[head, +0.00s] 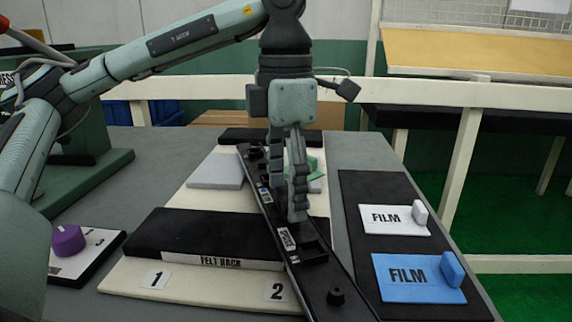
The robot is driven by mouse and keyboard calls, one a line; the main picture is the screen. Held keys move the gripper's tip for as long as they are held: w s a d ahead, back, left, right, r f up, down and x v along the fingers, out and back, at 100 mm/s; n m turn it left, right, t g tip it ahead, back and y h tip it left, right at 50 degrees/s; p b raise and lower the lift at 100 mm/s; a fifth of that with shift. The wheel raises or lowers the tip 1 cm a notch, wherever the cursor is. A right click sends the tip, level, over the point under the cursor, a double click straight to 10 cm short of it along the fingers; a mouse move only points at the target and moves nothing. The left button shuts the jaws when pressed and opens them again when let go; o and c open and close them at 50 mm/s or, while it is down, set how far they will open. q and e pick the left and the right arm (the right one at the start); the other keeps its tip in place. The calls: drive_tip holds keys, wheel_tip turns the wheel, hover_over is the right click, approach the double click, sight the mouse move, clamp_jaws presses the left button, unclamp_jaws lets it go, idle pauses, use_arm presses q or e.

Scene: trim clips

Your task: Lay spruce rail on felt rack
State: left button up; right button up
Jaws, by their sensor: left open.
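A long dark rail (318,270), which I take to be the spruce rail, lies diagonally from the back middle to the front right edge of the picture. It carries white labels, clips and knobs. The black felt rack (165,234), with its name on the front, lies left of the rail on a cream board (120,278) marked 1 and 2. The rail passes over or beside the rack's right end; I cannot tell whether they touch. My left gripper (297,200) is open and points down at the rail's middle, hiding part of it. My right gripper is out of view.
A black mat (350,195) at the right holds a white FILM block (390,219) and a blue FILM block (405,280). A grey pad (215,172) and a green piece (316,166) lie behind the rack. A purple knob (68,240) stands at the left.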

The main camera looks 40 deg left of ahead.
sight(286, 195)
use_arm(q)
wheel_tip(286, 195, up, 9)
drive_tip(key=shift+f+p, duration=0.15)
drive_tip(key=shift+p, duration=0.65)
wheel_tip(286, 195, up, 4)
drive_tip(key=shift+f+p, duration=0.25)
drive_tip(key=shift+p, duration=0.4)
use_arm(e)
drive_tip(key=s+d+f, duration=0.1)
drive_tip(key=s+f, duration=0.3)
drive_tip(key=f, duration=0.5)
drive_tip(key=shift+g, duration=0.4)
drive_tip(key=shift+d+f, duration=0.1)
